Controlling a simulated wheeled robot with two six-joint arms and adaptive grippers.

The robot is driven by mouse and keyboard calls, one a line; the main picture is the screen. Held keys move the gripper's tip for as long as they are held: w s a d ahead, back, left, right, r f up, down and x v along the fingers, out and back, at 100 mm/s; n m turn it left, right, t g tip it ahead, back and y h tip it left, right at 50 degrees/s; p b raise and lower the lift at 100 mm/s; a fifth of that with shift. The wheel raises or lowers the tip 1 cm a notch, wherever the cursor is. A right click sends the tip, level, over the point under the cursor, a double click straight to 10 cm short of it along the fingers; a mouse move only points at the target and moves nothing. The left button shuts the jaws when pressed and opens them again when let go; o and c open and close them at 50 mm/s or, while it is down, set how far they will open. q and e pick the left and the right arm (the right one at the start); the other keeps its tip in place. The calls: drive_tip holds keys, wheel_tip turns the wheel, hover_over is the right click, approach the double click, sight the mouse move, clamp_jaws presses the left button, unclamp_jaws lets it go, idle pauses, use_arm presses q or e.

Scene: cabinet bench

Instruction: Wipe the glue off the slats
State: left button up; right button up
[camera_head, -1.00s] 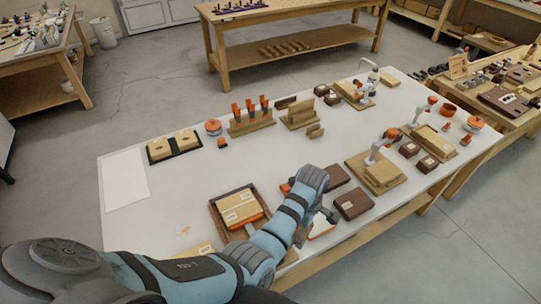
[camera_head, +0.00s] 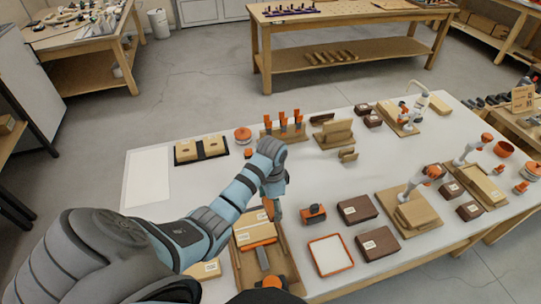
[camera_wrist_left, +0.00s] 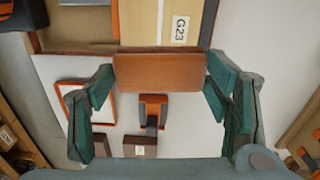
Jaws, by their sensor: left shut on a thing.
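My left gripper (camera_head: 273,194) is shut on a brown-orange block (camera_wrist_left: 157,72), with its green fingers on either side. The block shows partly in the head view (camera_head: 277,213), beside the right edge of the slats. The pale wooden slats (camera_head: 253,236) lie in a brown-rimmed tray (camera_head: 238,272). In the wrist view, a slat (camera_wrist_left: 139,22) with a G23 label lies beyond the block. I cannot tell whether the block touches the slats or the tray. No glue can be made out on the slats. My right gripper is not in view.
An orange-rimmed white tray (camera_head: 331,256), an orange-and-black tool (camera_head: 313,213) and dark brown boxes (camera_head: 357,209) stand right of the slats. An orange-handled tool (camera_head: 270,282) lies at the front of the slat tray. The bench's left part, around a white sheet (camera_head: 147,177), is mostly clear.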

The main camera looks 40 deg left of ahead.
use_arm(q)
drive_tip(key=shift+s+a+m, duration=0.1)
drive_tip(key=shift+a+m, duration=0.05)
drive_tip(key=shift+m, duration=0.25)
drive_tip(key=shift+s+f, duration=0.25)
drive_tip(key=shift+s+a+f, duration=0.1)
drive_tip(key=shift+s+f, duration=0.1)
drive_tip(key=shift+f, duration=0.35)
drive_tip(key=shift+s+f, duration=0.15)
drive_tip(key=shift+f, duration=0.35)
wheel_tip(320, 180, down, 2)
drive_tip(key=shift+w+f+b, duration=0.1)
drive_tip(key=shift+f+b, duration=0.05)
drive_tip(key=shift+b, duration=1)
drive_tip(key=shift+w+f, duration=0.2)
drive_tip(key=shift+f, duration=0.05)
drive_tip(key=shift+s+r, duration=0.1)
drive_tip(key=shift+r, duration=0.05)
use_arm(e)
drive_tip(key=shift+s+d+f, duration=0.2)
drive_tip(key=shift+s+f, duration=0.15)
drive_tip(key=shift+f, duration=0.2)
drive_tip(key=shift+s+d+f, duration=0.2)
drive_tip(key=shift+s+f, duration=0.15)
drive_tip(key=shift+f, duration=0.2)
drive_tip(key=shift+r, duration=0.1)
